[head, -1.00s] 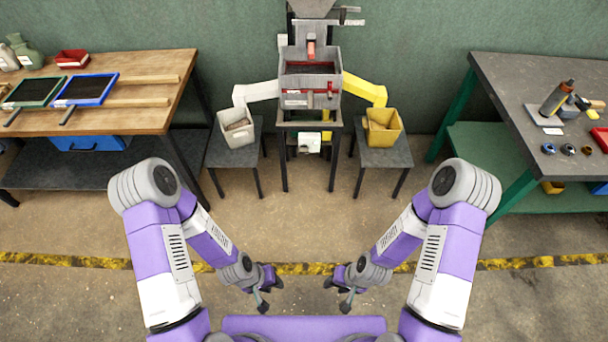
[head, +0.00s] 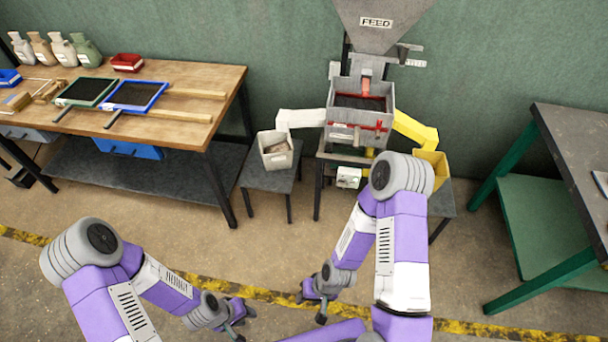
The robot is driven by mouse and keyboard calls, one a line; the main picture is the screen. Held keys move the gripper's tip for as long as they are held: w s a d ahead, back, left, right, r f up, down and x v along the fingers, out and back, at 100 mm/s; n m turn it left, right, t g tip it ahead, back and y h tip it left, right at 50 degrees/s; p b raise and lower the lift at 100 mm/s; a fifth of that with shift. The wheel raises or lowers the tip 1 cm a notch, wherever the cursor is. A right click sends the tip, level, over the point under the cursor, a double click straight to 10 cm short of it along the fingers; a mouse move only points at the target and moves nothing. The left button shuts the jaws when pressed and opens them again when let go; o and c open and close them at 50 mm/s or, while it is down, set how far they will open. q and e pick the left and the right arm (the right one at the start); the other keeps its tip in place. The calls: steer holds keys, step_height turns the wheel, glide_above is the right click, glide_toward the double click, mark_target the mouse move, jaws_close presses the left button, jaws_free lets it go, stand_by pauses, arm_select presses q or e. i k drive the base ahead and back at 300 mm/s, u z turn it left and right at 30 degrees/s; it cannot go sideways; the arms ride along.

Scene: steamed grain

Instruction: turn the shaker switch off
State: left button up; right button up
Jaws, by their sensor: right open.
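The shaker machine (head: 360,108) stands against the green wall, right of centre, with a grey hopper (head: 385,22) marked FEED above its box. A small white box (head: 348,178) sits low on its frame; it may hold the switch, but its position is too small to read. My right gripper (head: 311,306) is open and empty, low in front of the machine and well short of it. My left gripper (head: 243,322) looks open and empty, further left near the bottom. My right arm hides part of the machine's lower right side.
A white bin (head: 275,152) on a stool stands left of the machine, under a white chute. A yellow bin (head: 434,165) stands right, partly hidden by my arm. A wooden bench (head: 180,80) is left; a dark-topped bench (head: 575,140) is right. Floor before the machine is clear.

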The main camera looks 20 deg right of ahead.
mark_target(341, 184)
steer(key=u, duration=0.15)
steer(key=i, duration=0.8)
steer(key=z, duration=0.7)
steer(key=i, duration=0.45)
steer(key=z, duration=0.4)
